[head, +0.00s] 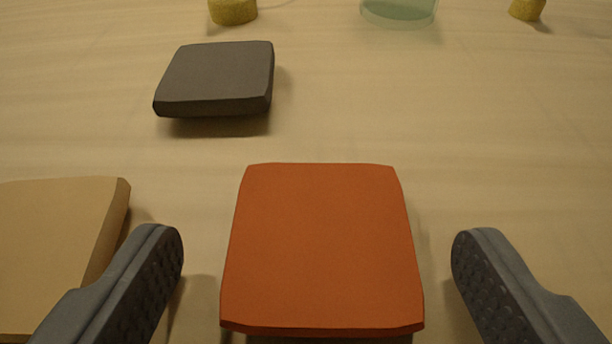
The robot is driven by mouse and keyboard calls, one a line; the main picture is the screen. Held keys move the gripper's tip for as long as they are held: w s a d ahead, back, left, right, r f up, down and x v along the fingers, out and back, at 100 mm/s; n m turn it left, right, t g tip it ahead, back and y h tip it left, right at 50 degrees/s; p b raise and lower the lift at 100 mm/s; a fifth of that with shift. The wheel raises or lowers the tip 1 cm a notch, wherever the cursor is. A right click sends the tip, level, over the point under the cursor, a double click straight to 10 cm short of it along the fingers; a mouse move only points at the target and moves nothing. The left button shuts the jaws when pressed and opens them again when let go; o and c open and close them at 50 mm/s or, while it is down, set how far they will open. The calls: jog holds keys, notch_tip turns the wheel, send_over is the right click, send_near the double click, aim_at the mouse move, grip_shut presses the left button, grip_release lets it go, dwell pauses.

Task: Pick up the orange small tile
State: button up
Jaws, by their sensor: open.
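The orange small tile (321,250) lies on the table, low in the middle of the head view. It is a flat square with rounded corners. My gripper (317,255) is open, with one dark ridged finger to the left of the tile and the other to its right. There is a gap between the tile and each finger, and neither touches it. The tile's near underside is in shadow.
A tan tile (50,245) lies at the left, close to my left finger and partly out of view. A dark grey tile (217,78) lies farther back. Yellow objects (232,10) and a pale green glass-like container (398,10) are cut off at the top. The right side is clear.

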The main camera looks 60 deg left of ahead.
aim_at(314, 308)
jog(key=shift+w+a+f, duration=0.15)
jog(key=shift+w+a, duration=0.1)
jog(key=shift+a, duration=0.05)
jog(key=c, duration=1.1)
jog(key=shift+s+r+p, duration=0.1)
jog(key=shift+r+p, duration=0.45)
jog(key=shift+r, duration=1.4)
jog(key=s, duration=0.5)
jog(key=s+a, duration=0.1)
jog(key=s, duration=0.4)
jog(key=s+r+p, duration=0.1)
jog(key=s, duration=0.4)
jog(key=shift+s+a+r, duration=0.1)
jog(key=shift+s+a, duration=0.3)
